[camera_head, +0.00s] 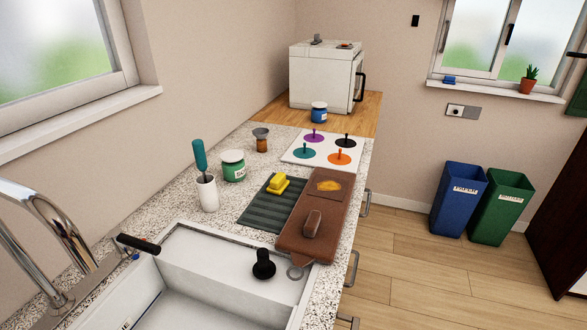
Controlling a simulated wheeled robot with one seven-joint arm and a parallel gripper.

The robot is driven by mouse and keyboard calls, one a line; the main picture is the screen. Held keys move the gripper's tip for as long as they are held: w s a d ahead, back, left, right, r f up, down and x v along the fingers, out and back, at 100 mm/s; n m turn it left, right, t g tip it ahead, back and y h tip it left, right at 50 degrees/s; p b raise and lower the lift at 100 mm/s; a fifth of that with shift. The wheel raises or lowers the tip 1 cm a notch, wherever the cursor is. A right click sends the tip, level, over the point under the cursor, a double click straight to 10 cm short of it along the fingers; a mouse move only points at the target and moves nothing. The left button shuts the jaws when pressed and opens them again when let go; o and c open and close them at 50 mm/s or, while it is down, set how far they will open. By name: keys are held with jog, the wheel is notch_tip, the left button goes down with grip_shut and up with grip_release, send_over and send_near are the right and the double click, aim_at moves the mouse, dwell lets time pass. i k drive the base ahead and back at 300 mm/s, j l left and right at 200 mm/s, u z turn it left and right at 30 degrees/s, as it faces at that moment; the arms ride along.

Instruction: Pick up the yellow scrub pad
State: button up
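The yellow scrub pad (279,184) is a small bright yellow block with a raised part on top. It rests on the far half of a dark ribbed mat (262,212) on the speckled counter, between a green-labelled jar and a brown board. Nothing covers it in the head view. My gripper is not in view.
A brown board (294,236) with a brown block (312,224) lies right of the mat. A green-labelled jar (233,166) and a white cup (207,194) holding a teal-handled tool stand left. The sink (235,262) is in front; a white panel (299,150) with coloured knobbed discs lies behind.

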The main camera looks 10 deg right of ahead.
aim_at(278, 183)
jog(key=i+l, duration=0.7)
jog(key=l, duration=0.2)
jog(key=i+l, duration=0.75)
jog(key=i+l+u, duration=0.2)
jog(key=i+l, duration=0.2)
jog(key=l, duration=0.2)
jog(key=i+l+u, duration=0.1)
jog(key=l, duration=0.25)
jog(key=i+l+u, duration=0.1)
jog(key=i+l, duration=0.15)
jog(key=i+l+u, duration=0.1)
jog(key=l, duration=0.3)
